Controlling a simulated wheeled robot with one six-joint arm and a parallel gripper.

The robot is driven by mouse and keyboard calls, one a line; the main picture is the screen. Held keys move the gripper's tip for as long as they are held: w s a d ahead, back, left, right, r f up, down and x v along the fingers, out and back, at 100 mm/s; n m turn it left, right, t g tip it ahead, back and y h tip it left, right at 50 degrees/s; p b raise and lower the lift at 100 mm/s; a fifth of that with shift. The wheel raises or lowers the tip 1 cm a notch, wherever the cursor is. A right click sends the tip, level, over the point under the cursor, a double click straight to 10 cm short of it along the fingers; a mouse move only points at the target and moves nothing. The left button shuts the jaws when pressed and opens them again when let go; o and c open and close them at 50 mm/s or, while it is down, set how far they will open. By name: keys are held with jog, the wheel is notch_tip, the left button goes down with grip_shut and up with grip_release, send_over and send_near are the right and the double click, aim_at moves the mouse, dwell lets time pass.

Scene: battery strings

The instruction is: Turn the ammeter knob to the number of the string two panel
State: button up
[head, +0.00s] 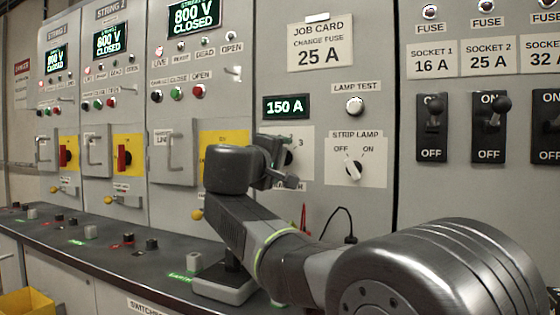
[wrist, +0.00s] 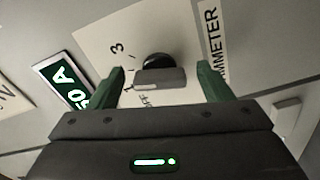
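The ammeter knob (wrist: 160,76), dark with a grey grip bar, is on a pale dial plate (wrist: 100,38) in the wrist view. A 3, a 1 and part of OFF show; no 2 is legible, and I cannot tell where the knob points. My gripper (wrist: 162,84) is open, its green fingers on either side of the knob with gaps. In the head view my gripper (head: 290,180) partly covers the dial plate (head: 303,143). The ammeter display (head: 286,106) reads 150 A. The string two panel (head: 112,72) shows 800 V CLOSED on its display (head: 110,40).
A strip lamp switch (head: 353,169) and lamp test button (head: 355,105) are right of the dial. Fuse switches (head: 491,115) stand farther right. A dark console ledge (head: 120,248) with small blocks runs below the panels.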

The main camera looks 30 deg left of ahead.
jog(key=s+d+p, duration=0.1)
jog(key=s+p, duration=0.1)
jog(key=s, duration=1.1)
jog(key=shift+s+d, duration=0.3)
jog(key=shift+s, duration=0.05)
jog(key=shift+w, duration=0.1)
jog(key=w+a+b, duration=0.1)
jog(key=w+b, duration=0.1)
jog(key=w, duration=1.1)
jog(key=shift+w+a, duration=0.25)
jog(key=shift+a, duration=0.05)
jog(key=shift+s, duration=0.1)
